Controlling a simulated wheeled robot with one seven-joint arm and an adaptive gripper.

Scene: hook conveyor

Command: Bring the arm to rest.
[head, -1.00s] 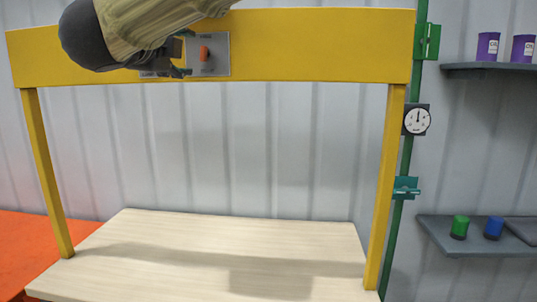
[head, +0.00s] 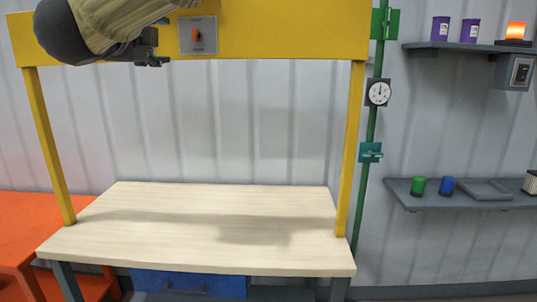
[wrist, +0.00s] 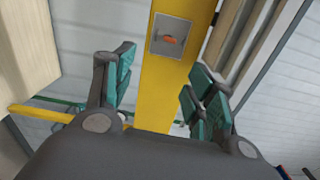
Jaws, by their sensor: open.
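My gripper (head: 152,50) shows at the top left of the head view, in front of the yellow beam and left of the grey switch plate (head: 198,36) with its orange handle. In the wrist view my gripper (wrist: 160,90) has its two teal-padded fingers spread wide apart with nothing between them. The yellow beam (wrist: 168,85) runs behind the gap, and the switch plate (wrist: 170,36) with the orange handle (wrist: 169,40) shows beyond the fingertips, apart from them. Much of my arm is cut off by the top edge of the head view.
A bare pale wooden table (head: 200,225) stands under the yellow frame (head: 350,150). A green post with a gauge (head: 379,92) is right of it. Shelves on the right hold purple cans (head: 440,28), a lit orange lamp (head: 515,32), and a green (head: 418,186) and a blue cup (head: 446,186).

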